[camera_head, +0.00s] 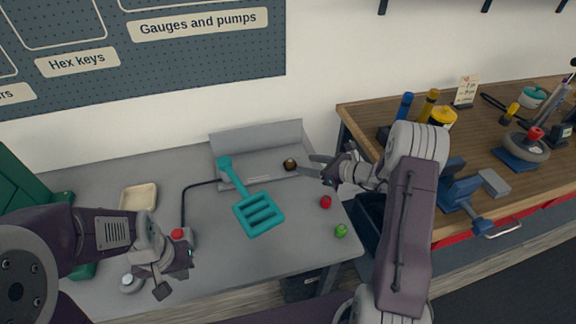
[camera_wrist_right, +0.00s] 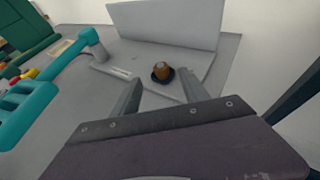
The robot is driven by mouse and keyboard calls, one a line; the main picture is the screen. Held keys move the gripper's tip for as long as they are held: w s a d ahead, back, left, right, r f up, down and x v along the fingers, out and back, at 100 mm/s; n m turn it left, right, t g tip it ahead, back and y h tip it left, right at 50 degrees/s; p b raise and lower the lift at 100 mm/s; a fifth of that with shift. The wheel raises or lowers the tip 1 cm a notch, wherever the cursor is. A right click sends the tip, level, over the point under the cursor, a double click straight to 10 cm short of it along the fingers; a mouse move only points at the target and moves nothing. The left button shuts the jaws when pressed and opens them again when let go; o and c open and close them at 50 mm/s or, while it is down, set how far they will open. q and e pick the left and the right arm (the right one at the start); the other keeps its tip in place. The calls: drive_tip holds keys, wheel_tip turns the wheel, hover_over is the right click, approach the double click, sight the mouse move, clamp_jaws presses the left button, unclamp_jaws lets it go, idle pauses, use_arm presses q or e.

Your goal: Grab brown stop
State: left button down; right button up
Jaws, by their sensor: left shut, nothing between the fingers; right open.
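The brown stop (camera_head: 290,164) is a small round brown piece near the upright back plate on the grey table. In the right wrist view the brown stop (camera_wrist_right: 163,72) sits on a dark round base, just beyond my fingertips and between their lines. My right gripper (camera_head: 312,166) is open and empty, close to the right of the stop in the head view; its two fingers also show in the right wrist view (camera_wrist_right: 162,92). My left gripper (camera_head: 176,279) is shut and empty, low over the left part of the table.
A teal slotted tool (camera_head: 258,213) lies left of the stop. A red piece (camera_head: 326,202) and a green piece (camera_head: 341,230) sit near the table's right edge. A grey upright plate (camera_head: 256,137) stands behind. A wooden bench (camera_head: 480,140) with tools is at right.

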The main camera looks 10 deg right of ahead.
sight(291, 161)
drive_tip(key=x, duration=0.2)
drive_tip(key=shift+w+a+f, duration=0.15)
drive_tip(key=shift+w, duration=0.2)
drive_tip(key=x, duration=0.4)
drive_tip(key=shift+w+a, duration=0.25)
drive_tip(key=shift+a, duration=0.05)
clamp_jaws()
